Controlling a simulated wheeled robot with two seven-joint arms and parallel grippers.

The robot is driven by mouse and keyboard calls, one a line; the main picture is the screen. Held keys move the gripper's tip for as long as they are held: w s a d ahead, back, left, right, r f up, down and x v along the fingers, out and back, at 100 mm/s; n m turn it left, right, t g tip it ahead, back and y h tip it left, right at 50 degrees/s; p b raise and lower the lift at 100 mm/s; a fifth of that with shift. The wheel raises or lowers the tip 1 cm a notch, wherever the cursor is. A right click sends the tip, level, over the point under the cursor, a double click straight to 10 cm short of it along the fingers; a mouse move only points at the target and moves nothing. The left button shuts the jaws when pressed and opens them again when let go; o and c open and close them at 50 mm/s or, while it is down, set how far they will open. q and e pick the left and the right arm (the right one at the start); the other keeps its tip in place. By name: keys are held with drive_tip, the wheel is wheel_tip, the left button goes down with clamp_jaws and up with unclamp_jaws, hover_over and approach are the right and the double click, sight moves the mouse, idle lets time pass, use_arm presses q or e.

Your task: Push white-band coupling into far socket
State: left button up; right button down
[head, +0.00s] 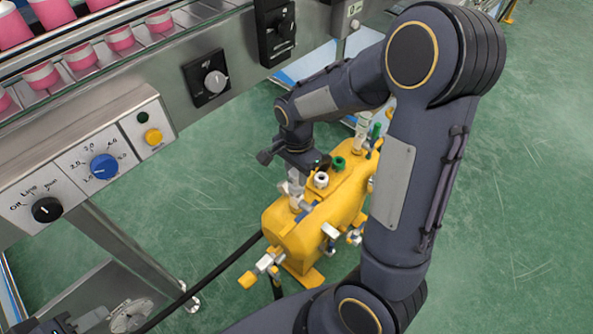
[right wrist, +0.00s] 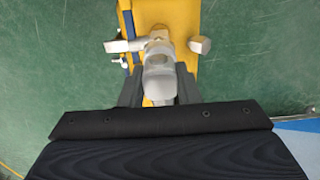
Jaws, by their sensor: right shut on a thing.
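A yellow manifold block (head: 330,215) stands on the floor in the middle of the head view. My right gripper (head: 296,172) is over its left end, pointing down, shut on a pale grey coupling (head: 295,190). In the right wrist view, the coupling (right wrist: 160,82) sits between my right gripper's dark fingers (right wrist: 160,92), in front of the yellow body. I cannot tell its band colour or how deeply it is seated. A white-ringed fitting (head: 321,180) and a green-ringed fitting (head: 338,163) stand on the block's top. My left gripper is not seen.
A steel conveyor with pink cans (head: 120,38) and a control panel (head: 90,165) fill the upper left. A black hose (head: 215,278) runs from the block to the lower left. Small valves (head: 265,268) stick out from the block. Green floor is open at the right.

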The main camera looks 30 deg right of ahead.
drive_tip(key=shift+f+b, duration=0.3)
drive_tip(key=shift+f, duration=0.2)
drive_tip(key=shift+p, duration=0.3)
idle(1.0)
drive_tip(key=shift+f, duration=0.15)
idle(0.5)
drive_tip(key=c, duration=1)
unclamp_jaws()
wheel_tip(320, 180, up, 8)
drive_tip(key=p, duration=0.2)
drive_tip(key=shift+p, duration=0.35)
drive_tip(key=shift+f, duration=0.1)
